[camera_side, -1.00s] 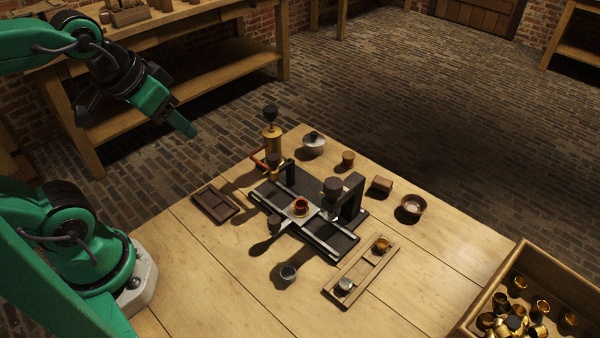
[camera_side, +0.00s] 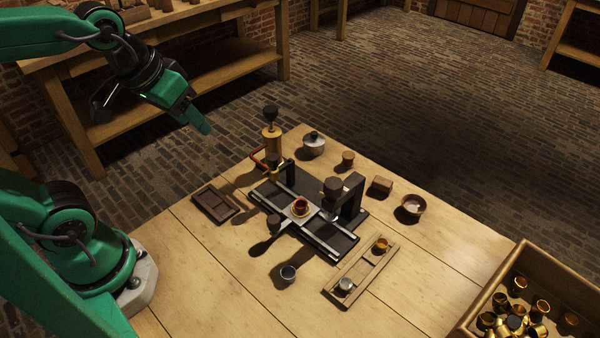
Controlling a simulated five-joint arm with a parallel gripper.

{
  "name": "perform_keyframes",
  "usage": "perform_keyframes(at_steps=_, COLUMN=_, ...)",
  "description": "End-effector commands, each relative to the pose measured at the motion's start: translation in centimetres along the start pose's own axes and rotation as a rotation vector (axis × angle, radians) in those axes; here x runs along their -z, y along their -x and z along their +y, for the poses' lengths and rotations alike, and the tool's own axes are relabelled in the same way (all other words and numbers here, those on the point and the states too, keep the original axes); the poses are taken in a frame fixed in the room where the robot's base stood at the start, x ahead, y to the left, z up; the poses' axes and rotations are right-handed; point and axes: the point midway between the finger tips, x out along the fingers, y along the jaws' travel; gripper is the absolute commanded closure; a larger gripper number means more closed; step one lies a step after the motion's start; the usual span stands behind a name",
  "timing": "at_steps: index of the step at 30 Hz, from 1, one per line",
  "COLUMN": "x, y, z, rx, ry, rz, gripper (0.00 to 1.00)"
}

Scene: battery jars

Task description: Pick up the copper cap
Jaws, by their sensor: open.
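A small copper-orange cap (camera_side: 381,245) sits in the far compartment of a wooden tray (camera_side: 334,296) right of the middle of the table. A silver cap (camera_side: 345,285) sits in the near compartment of that tray. A reddish cup-like piece (camera_side: 300,206) stands on the pale plate of the dark press fixture (camera_side: 328,238); I cannot tell its exact material. My gripper (camera_side: 152,118) is open and empty, high at the upper left, well away from the tray and its caps.
A brass pump-like device (camera_side: 271,145) stands at the table's back corner. A grey cup (camera_side: 288,273) stands in front. A crate (camera_side: 467,322) of brass cups is lower right.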

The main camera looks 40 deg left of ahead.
Motion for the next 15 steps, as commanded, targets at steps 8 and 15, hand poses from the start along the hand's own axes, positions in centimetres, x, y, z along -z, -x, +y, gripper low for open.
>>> perform_keyframes(at_steps=8, x=2.6, y=-2.6, z=2.5, rx=0.003, ry=0.222, rz=-0.104, gripper=0.52)
perform_keyframes(at_steps=15, x=4.3, y=-5.7, z=5.0, rx=0.035, ry=0.422, rz=-0.188, gripper=0.52)
